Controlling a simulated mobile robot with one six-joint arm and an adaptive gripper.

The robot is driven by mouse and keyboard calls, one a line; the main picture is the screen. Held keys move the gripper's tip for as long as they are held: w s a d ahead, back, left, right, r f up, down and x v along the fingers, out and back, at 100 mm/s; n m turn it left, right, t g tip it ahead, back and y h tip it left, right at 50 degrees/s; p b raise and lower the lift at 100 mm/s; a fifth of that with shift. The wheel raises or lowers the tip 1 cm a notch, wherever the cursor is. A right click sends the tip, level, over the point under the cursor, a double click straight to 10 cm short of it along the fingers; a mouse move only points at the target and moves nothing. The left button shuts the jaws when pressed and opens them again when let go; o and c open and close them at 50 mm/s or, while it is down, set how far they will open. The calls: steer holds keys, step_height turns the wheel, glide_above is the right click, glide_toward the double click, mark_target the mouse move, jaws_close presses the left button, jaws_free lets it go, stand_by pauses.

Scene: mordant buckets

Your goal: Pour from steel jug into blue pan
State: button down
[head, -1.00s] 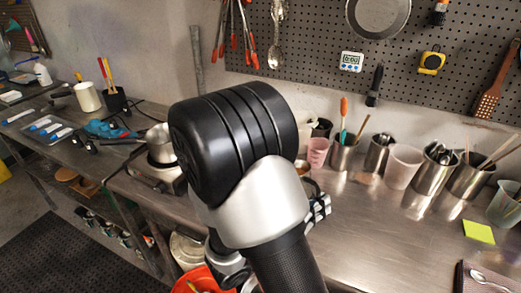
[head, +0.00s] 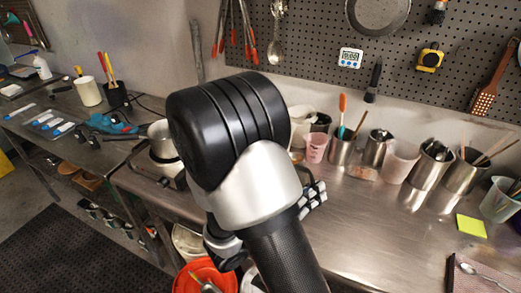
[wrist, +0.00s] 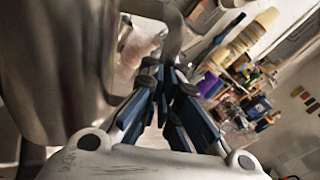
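In the wrist view, a large steel vessel, which looks like the steel jug (wrist: 60,60), fills the left side very close up. Its curved handle (wrist: 173,28) comes down between the fingertips. My gripper (wrist: 165,82) has its dark blue finger pads drawn together around that handle. In the head view, my gripper (head: 312,198) shows only in part, past the right side of my arm, over the bench's front part. My arm hides the jug there. I cannot make out a blue pan in either view.
A steel pot (head: 162,139) stands on a hot plate at the left. Steel cups (head: 431,167) and a pink cup (head: 316,147) line the wall. An orange-red bucket (head: 190,281) is below the front edge.

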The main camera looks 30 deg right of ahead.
mark_target(311, 171)
steer(key=shift+w+r+n+p, duration=0.3)
steer(key=shift+r+p, duration=0.3)
steer(key=shift+r, duration=0.05)
steer(key=shift+w+a+r+n+p, duration=0.1)
steer(key=shift+w+r+n+p, duration=0.3)
steer(key=shift+r+p, duration=0.45)
steer(key=shift+w+a+r+n+p, duration=0.1)
steer(key=shift+w+r+n+p, duration=0.2)
steer(key=shift+r+p, duration=0.35)
steer(key=shift+w+r+n+p, duration=0.25)
steer(key=shift+r+p, duration=0.25)
steer(key=shift+p, duration=0.2)
steer(key=shift+w+r+n+p, duration=0.3)
steer(key=shift+r+n+p, duration=0.15)
steer(key=shift+r+p, duration=0.25)
steer(key=shift+w+r+n+p, duration=0.35)
steer(key=shift+r+p, duration=0.2)
steer(key=shift+p, duration=0.2)
stand_by(1.3)
steer(key=shift+w+a+r+n+p, duration=0.1)
steer(key=shift+w+r+n+p, duration=0.1)
steer(key=shift+w+n+p, duration=0.25)
stand_by(2.0)
